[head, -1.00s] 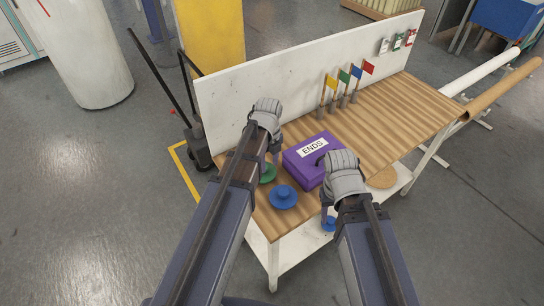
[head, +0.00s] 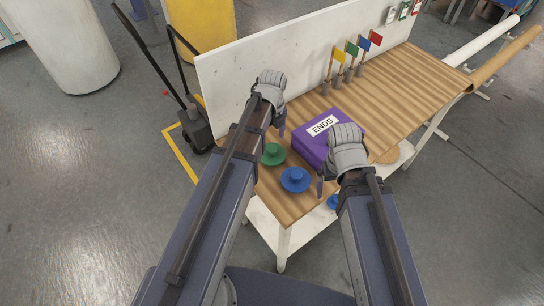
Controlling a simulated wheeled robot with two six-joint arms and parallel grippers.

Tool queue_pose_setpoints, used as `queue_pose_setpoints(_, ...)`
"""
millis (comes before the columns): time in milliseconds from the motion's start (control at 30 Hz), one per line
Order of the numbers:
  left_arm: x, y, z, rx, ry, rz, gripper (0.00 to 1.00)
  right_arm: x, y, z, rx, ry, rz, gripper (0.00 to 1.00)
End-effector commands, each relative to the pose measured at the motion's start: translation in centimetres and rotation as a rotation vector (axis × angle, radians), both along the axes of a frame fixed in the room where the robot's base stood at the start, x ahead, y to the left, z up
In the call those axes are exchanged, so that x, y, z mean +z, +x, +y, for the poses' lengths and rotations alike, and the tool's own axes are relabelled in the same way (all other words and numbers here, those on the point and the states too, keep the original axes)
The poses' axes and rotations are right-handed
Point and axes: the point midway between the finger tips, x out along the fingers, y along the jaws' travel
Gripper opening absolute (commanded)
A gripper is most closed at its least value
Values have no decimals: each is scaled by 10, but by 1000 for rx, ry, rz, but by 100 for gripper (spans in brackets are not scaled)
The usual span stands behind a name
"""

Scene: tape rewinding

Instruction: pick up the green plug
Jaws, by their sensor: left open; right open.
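The green plug (head: 273,154), a disc with a raised knob, lies on the wooden bench top to the left of the purple box. It is almost fully visible. My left gripper (head: 281,128) is open and empty, just beyond and above the green plug, with a gap between them in the picture. One of its fingers shows clearly; the other is largely hidden by the arm. My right gripper (head: 325,185) is open and empty, in front of the purple box and right of the blue plug.
A blue plug (head: 295,179) lies just in front of the green one. The purple box labelled ENDS (head: 313,150) stands to the right. Another blue piece (head: 333,201) is partly hidden by my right arm. Small flags (head: 352,50) stand farther back; a white panel (head: 232,85) edges the bench.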

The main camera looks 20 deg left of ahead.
Motion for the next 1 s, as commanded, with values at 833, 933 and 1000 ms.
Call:
queue_pose_setpoints(833, -49, -1, 1, 0, 0, 0, 67, -49, 0, 0, 0, 0, 0, 100)
queue_pose_setpoints(933, -49, -1, 1, 0, 0, 0, 56, -49, 0, 0, 0, 0, 0, 100)
queue_pose_setpoints(1000, -49, -1, 1, 0, 0, 0, 48, -49, 0, 0, 0, 0, 0, 100)
